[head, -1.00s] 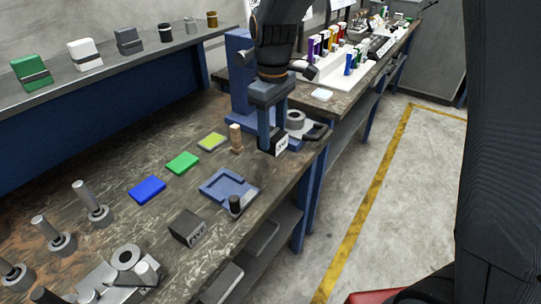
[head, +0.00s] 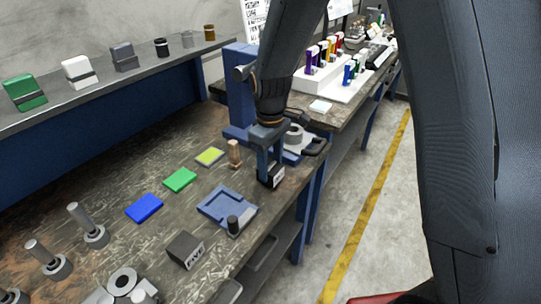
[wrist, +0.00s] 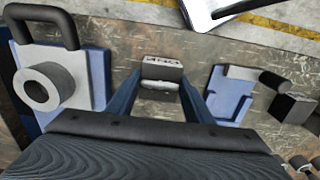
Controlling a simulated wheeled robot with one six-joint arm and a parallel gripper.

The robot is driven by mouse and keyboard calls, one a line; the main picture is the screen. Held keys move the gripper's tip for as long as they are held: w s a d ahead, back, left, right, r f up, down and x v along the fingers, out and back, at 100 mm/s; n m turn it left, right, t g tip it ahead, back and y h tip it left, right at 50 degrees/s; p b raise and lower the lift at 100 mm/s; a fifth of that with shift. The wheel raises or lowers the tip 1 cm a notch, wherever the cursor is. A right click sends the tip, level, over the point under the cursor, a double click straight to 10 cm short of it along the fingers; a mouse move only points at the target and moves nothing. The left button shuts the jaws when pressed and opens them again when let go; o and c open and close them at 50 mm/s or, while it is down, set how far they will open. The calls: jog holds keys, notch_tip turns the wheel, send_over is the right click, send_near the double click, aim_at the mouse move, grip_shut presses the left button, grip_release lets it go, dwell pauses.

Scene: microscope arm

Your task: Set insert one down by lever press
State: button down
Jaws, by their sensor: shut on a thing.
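The insert, a small dark block (head: 271,180) with white lettering on its face, is in my gripper (head: 271,168). In the wrist view the block (wrist: 162,68) sits between both blue fingers, which are shut on it. I cannot tell whether its underside touches the bench. The lever press, a tall blue column (head: 238,85) with a grey cylinder and a dark handle, stands just behind my gripper. In the wrist view its blue base and grey cylinder (wrist: 42,88) lie to the left of the block.
A blue tray (head: 218,210) with a black knob and a dark lettered block (head: 186,250) lie nearer. A wooden peg (head: 234,153) stands left of my gripper. Blue, green and yellow plates lie farther left. The bench's right edge is close to the held block.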

aim_at(270, 167)
jog(key=shift+f, duration=0.8)
jog(key=shift+f, duration=0.1)
jog(key=c, duration=0.9)
grip_release()
jog(key=shift+f, duration=0.1)
notch_tip(270, 167, up, 12)
jog(key=b, duration=0.3)
jog(key=s+d+f+m, duration=0.3)
jog(key=s+d+m, duration=0.2)
jog(key=s+d, duration=0.2)
jog(key=s+d+f+m+t, duration=0.1)
jog(key=s+d+f+m, duration=0.2)
jog(key=s+d+m, duration=0.2)
jog(key=s+d, duration=0.3)
jog(key=shift+f, duration=0.35)
jog(key=shift+s, duration=0.1)
